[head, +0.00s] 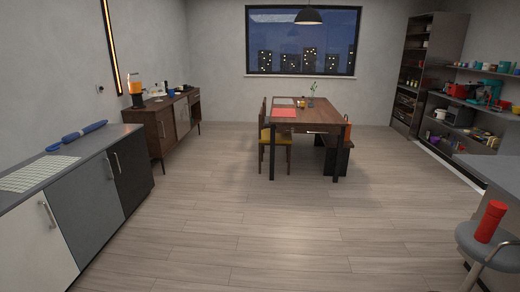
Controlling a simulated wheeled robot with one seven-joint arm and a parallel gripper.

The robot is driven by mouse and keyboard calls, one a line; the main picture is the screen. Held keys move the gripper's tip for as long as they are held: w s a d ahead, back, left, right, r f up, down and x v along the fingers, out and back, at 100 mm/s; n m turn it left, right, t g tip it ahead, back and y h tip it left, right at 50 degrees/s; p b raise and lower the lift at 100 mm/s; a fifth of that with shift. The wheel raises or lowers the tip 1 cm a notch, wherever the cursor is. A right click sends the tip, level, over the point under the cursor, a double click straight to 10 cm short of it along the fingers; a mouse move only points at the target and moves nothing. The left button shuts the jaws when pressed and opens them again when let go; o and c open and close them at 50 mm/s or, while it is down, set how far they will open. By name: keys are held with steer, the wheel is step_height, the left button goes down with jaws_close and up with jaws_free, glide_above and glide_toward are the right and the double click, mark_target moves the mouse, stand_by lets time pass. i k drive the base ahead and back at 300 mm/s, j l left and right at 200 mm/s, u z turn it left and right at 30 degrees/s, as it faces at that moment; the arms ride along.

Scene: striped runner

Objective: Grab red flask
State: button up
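A red flask (490,221) stands upright, slightly tilted in the picture, on the round grey seat of a stool (467,235) at the lower right of the head view. Nothing hides the flask. My gripper does not show in this view.
A grey counter (495,170) is behind the stool at the right. A cabinet run (80,205) with blue items (75,134) on top lines the left. The plank floor (240,225) between is clear.

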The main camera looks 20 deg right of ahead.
mark_target(489, 224)
steer(key=i+l+z, duration=0.15)
steer(key=z, duration=0.25)
steer(key=i+z, duration=0.55)
steer(key=z, duration=0.25)
steer(key=i+z, duration=0.2)
steer(key=z, duration=0.25)
steer(key=i+j+z, duration=0.2)
steer(key=z, duration=0.2)
steer(key=i+j+z, duration=0.1)
steer(key=i+z, duration=0.25)
steer(key=i+j+z, duration=0.65)
steer(key=i+l, duration=0.1)
steer(key=i, duration=0.05)
